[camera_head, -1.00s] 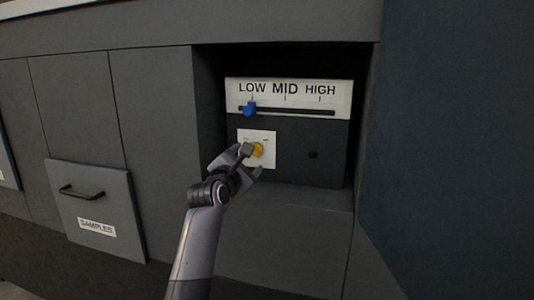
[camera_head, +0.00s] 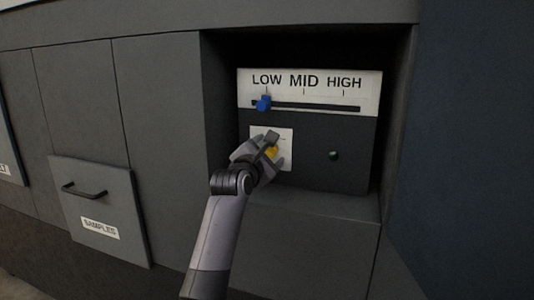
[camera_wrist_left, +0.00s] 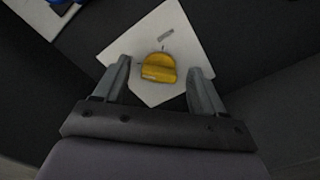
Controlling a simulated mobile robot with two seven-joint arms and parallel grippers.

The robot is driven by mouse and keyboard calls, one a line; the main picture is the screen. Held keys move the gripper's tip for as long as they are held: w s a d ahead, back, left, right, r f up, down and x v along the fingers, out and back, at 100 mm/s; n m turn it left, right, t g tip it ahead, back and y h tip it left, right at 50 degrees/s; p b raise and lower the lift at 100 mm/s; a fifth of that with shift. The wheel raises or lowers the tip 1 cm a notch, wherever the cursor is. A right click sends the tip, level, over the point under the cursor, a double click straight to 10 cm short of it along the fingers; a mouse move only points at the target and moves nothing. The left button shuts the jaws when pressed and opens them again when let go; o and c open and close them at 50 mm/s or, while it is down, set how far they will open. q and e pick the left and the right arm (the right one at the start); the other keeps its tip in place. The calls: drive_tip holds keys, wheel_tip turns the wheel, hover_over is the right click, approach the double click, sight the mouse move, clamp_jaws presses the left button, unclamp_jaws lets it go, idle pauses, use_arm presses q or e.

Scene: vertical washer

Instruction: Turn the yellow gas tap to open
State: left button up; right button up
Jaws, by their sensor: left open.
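The yellow gas tap (camera_head: 272,152) sits on a white square plate (camera_head: 286,135) on the dark front of the panel in the recess. It is partly hidden by my left gripper in the head view. In the left wrist view the yellow tap (camera_wrist_left: 158,68) shows whole on its white plate (camera_wrist_left: 180,36). My left gripper (camera_head: 276,150) is open, and in the wrist view its two fingers (camera_wrist_left: 158,78) stand on either side of the tap with gaps. I cannot tell whether the fingertips reach past the tap. My right gripper is not in view.
Above the tap is a white scale (camera_head: 310,88) marked LOW, MID, HIGH, with a blue slider (camera_head: 263,103) at LOW. A small dark knob (camera_head: 333,155) is to the right. Recess walls and ledge surround the panel. A SAMPLES drawer (camera_head: 98,208) is at lower left.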

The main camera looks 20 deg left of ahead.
use_arm(q)
drive_tip(key=c, duration=1.1)
drive_tip(key=shift+o, duration=0.2)
drive_tip(key=m+p, duration=0.8)
drive_tip(key=m, duration=0.4)
drive_tip(key=shift+f+p, duration=0.15)
drive_tip(key=shift+p, duration=0.2)
drive_tip(key=m, duration=0.3)
drive_tip(key=shift+f, duration=0.1)
drive_tip(key=shift+a+m, duration=0.1)
drive_tip(key=shift+m, duration=1.3)
